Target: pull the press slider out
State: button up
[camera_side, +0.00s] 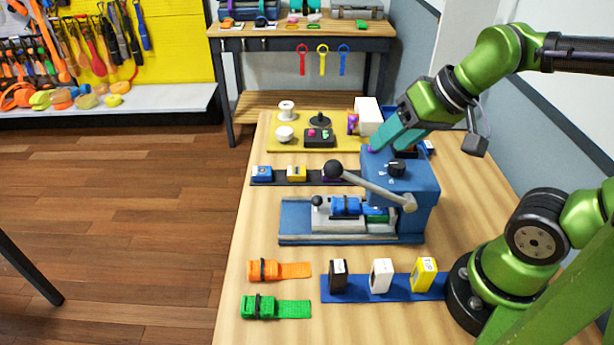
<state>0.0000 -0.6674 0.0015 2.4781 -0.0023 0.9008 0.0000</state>
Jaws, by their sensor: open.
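The blue press (412,190) stands on the wooden table, with a long lever ending in a black ball (333,168). Its slider (343,221) lies low on the press's blue base and carries a small black-topped knob (317,201) at its left end. Blue and green parts sit on the slider, close under the press body. My gripper (386,148) is open and tilted down at the top of the press, above and behind the slider and apart from the knob. Its fingertips are partly hard to make out against the press.
A blue strip (398,293) with black, white and yellow blocks lies in front. Orange (279,270) and green (275,307) straps lie front left. A dark strip (314,178) with small blocks and a yellow board (293,126) are behind. The table between the press and the straps is clear.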

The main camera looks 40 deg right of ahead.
jog(key=w+a+f+n+g, duration=0.2)
jog(key=w+n+g, duration=0.45)
jog(key=w, duration=0.65)
jog(key=shift+g, duration=0.25)
jog(key=a+f, duration=0.1)
jog(key=f, duration=0.9)
jog(key=a+f, duration=0.1)
jog(key=f, duration=0.4)
jog(key=shift+s+a+f, duration=0.25)
jog(key=shift+s+a, duration=0.1)
grip_shut()
